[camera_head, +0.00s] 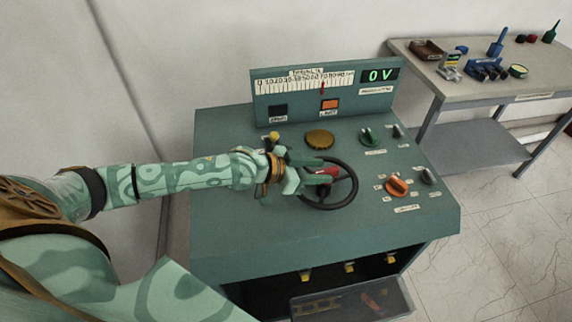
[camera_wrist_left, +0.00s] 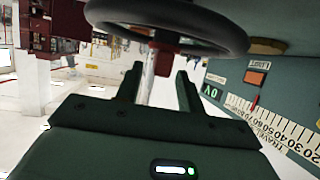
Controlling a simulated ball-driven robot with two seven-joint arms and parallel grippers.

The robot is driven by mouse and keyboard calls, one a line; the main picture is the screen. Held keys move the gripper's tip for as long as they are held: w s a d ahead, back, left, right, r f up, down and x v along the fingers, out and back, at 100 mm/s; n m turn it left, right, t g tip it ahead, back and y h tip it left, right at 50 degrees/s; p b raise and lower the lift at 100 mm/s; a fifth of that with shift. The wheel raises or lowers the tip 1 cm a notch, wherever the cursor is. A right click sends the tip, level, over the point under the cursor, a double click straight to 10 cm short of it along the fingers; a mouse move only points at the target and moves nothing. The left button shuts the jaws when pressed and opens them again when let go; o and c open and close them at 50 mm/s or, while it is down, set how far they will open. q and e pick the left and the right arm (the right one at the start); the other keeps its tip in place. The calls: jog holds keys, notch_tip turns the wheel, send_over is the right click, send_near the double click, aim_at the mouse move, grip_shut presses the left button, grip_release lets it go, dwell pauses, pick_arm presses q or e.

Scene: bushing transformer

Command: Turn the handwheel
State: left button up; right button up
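The black handwheel (camera_head: 352,190) is mounted on the sloping top of the green control desk (camera_head: 225,215). Contact with the wheel cannot be told. My right gripper is not in view.
The desk's back panel has a scale with a red pointer and a green display (camera_head: 380,75) reading 0 V. A table (camera_head: 420,70) with tools stands at the back right.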

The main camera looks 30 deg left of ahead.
pick_arm(q)
jog(key=p+v, duration=0.1)
jog(key=v, duration=1.2)
jog(key=shift+r, duration=0.25)
jog(key=shift+s, duration=0.1)
